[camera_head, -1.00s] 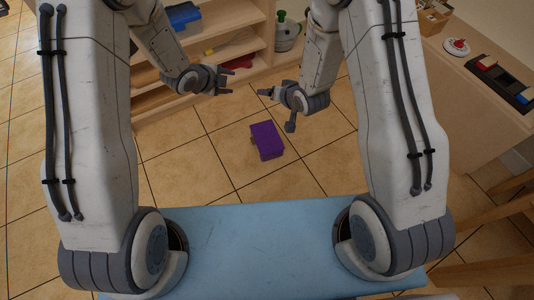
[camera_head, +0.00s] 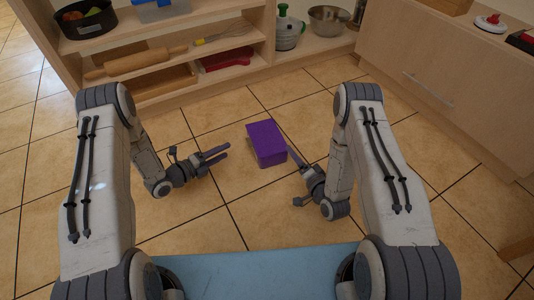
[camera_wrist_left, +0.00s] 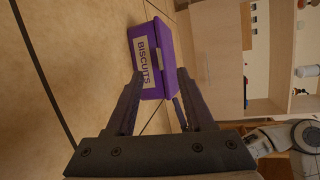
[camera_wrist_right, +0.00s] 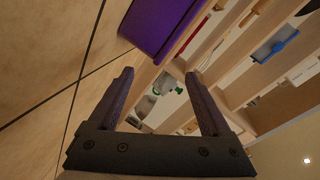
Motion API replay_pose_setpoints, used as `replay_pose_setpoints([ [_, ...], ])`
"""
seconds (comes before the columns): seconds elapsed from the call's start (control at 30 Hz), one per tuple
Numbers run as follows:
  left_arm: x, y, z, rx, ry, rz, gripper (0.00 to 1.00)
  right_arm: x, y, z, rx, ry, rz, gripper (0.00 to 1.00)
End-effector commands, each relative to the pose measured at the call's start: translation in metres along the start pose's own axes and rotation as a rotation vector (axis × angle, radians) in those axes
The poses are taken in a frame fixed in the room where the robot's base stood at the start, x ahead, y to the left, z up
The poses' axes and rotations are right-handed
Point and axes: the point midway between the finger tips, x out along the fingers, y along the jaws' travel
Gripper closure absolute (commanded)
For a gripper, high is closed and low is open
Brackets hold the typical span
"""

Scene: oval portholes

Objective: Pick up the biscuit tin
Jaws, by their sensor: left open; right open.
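The biscuit tin (camera_head: 266,144) is a purple box on the tiled floor, between and a little beyond my two grippers in the head view. In the left wrist view the tin (camera_wrist_left: 158,52) shows a pale label reading BISCUITS and lies ahead of the fingers. In the right wrist view part of the tin (camera_wrist_right: 160,22) shows at the top, cut off by the frame edge. My left gripper (camera_head: 222,156) is open and empty, left of the tin. My right gripper (camera_head: 291,175) is open and empty, to the right and nearer me. Neither visibly holds the tin.
A wooden shelf unit (camera_head: 190,90) stands behind, holding a rolling pin (camera_head: 137,65), a red item (camera_head: 228,59) and a black pan (camera_head: 85,20). A cabinet (camera_head: 440,80) is at right. Floor around the tin is clear.

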Motion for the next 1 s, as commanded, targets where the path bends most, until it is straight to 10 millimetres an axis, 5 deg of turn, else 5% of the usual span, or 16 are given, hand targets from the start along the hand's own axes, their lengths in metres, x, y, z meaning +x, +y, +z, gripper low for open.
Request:
replay_pose_setpoints([
  [0.43,0.008,-0.001,0.0,0.002,0.002,-0.001,0.47,0.008,-0.001,0.0,-0.002,0.0,-0.003,0.18],
  [1.0,0.096,-0.001,-0.001,0.002,0.002,-0.002,0.47,0.095,-0.001,0.0,-0.001,0.0,-0.002,0.18],
])
